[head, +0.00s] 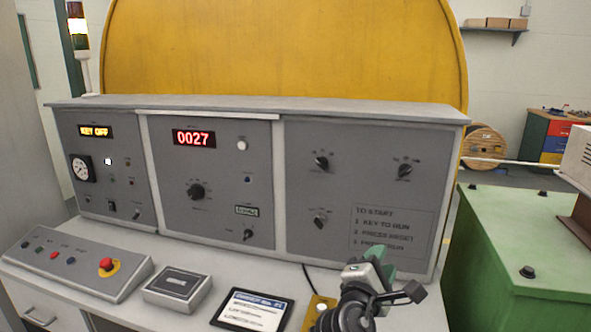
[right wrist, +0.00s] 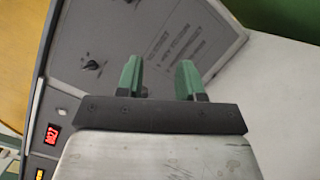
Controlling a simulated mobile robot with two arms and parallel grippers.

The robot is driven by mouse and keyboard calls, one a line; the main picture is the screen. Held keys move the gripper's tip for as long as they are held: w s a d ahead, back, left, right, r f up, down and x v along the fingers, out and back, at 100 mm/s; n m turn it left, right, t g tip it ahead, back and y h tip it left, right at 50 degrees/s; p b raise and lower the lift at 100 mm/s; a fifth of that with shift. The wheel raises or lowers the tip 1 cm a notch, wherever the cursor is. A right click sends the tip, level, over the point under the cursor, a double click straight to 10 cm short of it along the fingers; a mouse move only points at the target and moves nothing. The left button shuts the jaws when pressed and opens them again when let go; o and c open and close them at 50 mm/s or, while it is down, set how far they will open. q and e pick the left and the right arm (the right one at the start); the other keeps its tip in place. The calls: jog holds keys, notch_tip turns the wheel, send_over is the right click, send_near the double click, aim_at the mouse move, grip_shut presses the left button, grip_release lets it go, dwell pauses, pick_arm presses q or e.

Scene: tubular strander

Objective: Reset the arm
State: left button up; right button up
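My right gripper (head: 378,262) shows at the bottom right of the centre in the head view, in front of the right panel of the grey control console (head: 300,262). In the right wrist view its two green fingers (right wrist: 160,80) stand apart with nothing between them. The console panel with the printed start steps lies beyond the fingers. My left gripper is in neither view.
A tablet (head: 252,310), a small grey box (head: 177,289) and a button box with a red emergency stop (head: 106,265) are on the desk. A green machine housing (head: 525,245) stands to the right. The displays read "KEY OFF" (head: 96,131) and "0027" (head: 194,139).

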jog(key=s+d+f+m+g+y, duration=0.3)
jog(key=s+f+m, duration=0.1)
jog(key=s+f, duration=0.4)
jog(key=s+d+f+m+g+y, duration=0.2)
jog(key=s+f+m+g, duration=0.3)
jog(key=f, duration=0.6)
jog(key=s+f+m+g+y, duration=0.2)
jog(key=s+f+m+y, duration=0.1)
jog(key=s, duration=0.8)
jog(key=s+f+m+g+y, duration=0.3)
jog(key=s+m, duration=0.1)
jog(key=s, duration=0.7)
notch_tip(320, 180, down, 24)
jog(key=a, duration=0.1)
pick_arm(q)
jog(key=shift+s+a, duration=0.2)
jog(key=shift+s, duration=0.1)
pick_arm(e)
jog(key=s+d+f+n+g, duration=0.1)
jog(key=s+d+f+g, duration=0.1)
jog(key=s+f, duration=1.4)
notch_tip(320, 180, down, 2)
jog(key=shift+s+d+f+h, duration=0.15)
jog(key=shift+d+h, duration=0.15)
jog(key=shift+d, duration=0.2)
